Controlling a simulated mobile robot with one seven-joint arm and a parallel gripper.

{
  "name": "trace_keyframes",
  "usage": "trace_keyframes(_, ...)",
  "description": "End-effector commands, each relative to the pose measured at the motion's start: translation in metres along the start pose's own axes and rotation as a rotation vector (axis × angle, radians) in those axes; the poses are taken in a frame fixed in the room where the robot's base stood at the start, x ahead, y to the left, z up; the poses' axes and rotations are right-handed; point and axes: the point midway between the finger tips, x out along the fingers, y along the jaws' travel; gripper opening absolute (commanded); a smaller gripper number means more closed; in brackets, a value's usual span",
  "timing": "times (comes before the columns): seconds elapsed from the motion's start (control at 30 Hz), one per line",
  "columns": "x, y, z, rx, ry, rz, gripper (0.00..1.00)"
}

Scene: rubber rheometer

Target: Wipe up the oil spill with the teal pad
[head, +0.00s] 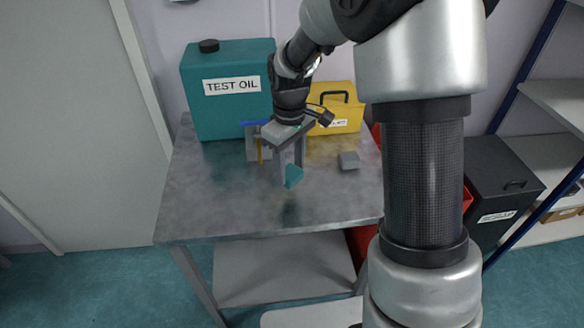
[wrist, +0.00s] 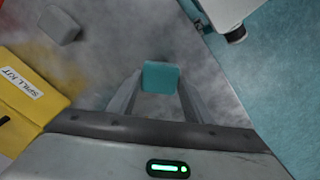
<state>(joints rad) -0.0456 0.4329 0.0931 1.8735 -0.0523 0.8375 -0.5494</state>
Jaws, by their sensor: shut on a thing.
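The teal pad (head: 293,176) is held between the fingertips of my gripper (head: 290,168), above the metal table (head: 215,205). In the wrist view the pad (wrist: 161,76) sits squarely between the two grey fingers of my gripper (wrist: 158,90). A small dark patch (head: 290,208) shows on the tabletop just in front of the pad in the head view. I cannot tell whether it is the oil spill or a shadow. No clear edge of a spill shows in the wrist view, and the pad hides the surface under it.
A large teal TEST OIL can (head: 225,110) stands at the table's back left. A yellow SPILL KIT box (head: 346,112) stands behind my gripper. A grey block (head: 348,160) lies to the right. A dark SCRAP bin (head: 497,190) is beside the table. The table's front left is clear.

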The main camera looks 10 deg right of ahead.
Motion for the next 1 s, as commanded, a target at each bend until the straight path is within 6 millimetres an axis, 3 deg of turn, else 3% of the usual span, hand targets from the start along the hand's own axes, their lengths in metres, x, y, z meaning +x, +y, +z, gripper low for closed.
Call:
trace_keyframes(0.23,-0.022,-0.002,-0.003,0.001,0.001,0.001,0.25)
trace_keyframes(1.0,-0.022,-0.002,-0.003,0.002,0.0,0.0,0.25)
